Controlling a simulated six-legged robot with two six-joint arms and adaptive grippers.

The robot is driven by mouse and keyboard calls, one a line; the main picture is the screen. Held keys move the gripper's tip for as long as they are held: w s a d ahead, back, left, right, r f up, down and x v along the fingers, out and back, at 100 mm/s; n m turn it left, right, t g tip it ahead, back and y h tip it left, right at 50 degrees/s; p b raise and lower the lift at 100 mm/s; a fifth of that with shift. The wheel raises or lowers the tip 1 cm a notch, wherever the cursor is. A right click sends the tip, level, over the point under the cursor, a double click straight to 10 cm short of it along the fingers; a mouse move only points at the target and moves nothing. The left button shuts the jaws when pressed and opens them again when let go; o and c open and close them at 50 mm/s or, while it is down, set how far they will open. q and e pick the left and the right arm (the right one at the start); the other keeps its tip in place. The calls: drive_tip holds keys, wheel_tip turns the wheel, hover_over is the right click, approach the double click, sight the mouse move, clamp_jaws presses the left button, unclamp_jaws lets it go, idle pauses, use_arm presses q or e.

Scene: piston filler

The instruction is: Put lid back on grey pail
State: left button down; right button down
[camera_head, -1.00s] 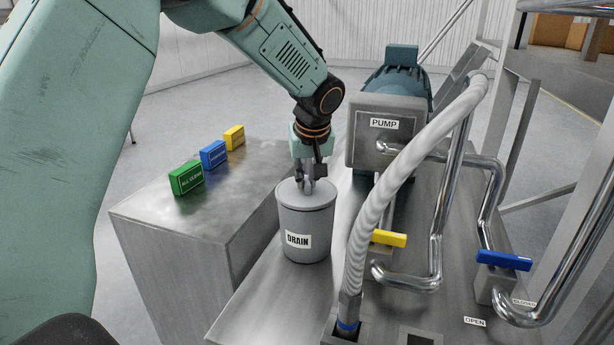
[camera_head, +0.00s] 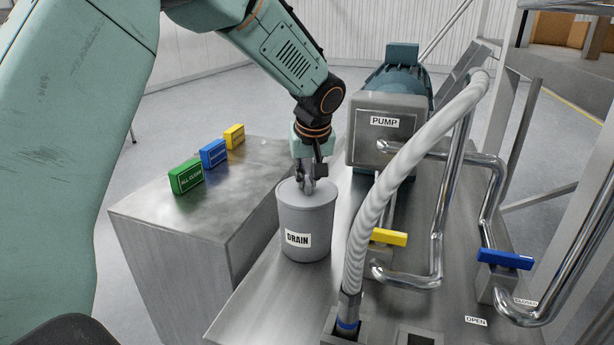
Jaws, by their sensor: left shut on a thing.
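The grey pail (camera_head: 304,220) with a DRAIN label stands upright on the metal bench, left of the ribbed hose. A grey lid (camera_head: 324,192) is at the pail's mouth and looks level with its rim. I cannot tell whether it is fully seated. My left gripper (camera_head: 308,188) comes down from above, shut on the lid at the middle of its top; its fingers hide the grip point. My right gripper is not in view.
A pump (camera_head: 384,135) stands behind the pail. A ribbed hose (camera_head: 372,215), a yellow-handled valve (camera_head: 388,237) and a blue-handled valve (camera_head: 504,259) are to the right. A metal block (camera_head: 190,250) at the left carries green, blue and yellow tags.

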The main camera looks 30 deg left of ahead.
use_arm(q)
drive_tip(key=c, duration=1.3)
unclamp_jaws()
drive_tip(key=shift+o, duration=0.2)
drive_tip(key=o, duration=0.5)
drive_tip(key=shift+c, duration=0.2)
drive_tip(key=shift+s, duration=0.1)
drive_tip(key=shift+r, duration=0.15)
